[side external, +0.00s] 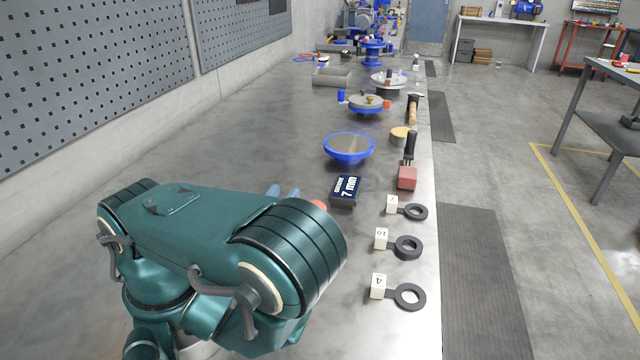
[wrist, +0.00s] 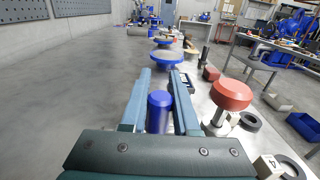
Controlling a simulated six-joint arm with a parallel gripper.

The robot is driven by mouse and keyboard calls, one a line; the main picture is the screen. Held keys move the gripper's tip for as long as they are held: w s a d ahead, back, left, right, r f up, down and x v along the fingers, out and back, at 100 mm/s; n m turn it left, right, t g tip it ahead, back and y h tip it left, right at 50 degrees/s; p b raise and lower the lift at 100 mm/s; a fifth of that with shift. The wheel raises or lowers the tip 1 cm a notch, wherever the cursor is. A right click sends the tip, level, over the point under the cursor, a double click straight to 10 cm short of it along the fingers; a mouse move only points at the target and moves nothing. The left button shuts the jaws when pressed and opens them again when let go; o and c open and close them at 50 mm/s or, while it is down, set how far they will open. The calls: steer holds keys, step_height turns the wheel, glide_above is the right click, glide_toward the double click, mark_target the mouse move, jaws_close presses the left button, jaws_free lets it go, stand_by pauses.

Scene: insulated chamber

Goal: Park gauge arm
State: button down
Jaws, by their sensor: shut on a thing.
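In the wrist view my gripper (wrist: 160,74) has its two pale blue fingers on either side of a blue cylinder (wrist: 160,112) and is shut on it. The cylinder's lower end is hidden by my gripper body. A red knob (wrist: 231,95) on a pale stem stands just right of the fingers. In the side view my fingertips (side external: 283,191) show just past my arm, and only a sliver of the red knob (side external: 319,204) shows. I cannot tell which part is the gauge arm. A dark block labelled "7 mm" (side external: 345,190) stands ahead of the gripper.
Dark rings with white number tags, including one tagged 4 (side external: 410,297), line the bench's right edge. A blue-rimmed bowl (side external: 348,149), a red block (side external: 407,178) and several fixtures stand farther back. The bench (side external: 200,150) is clear on the left.

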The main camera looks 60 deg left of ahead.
steer(key=c, duration=0.7)
jaws_free()
steer(key=shift+o, duration=0.2)
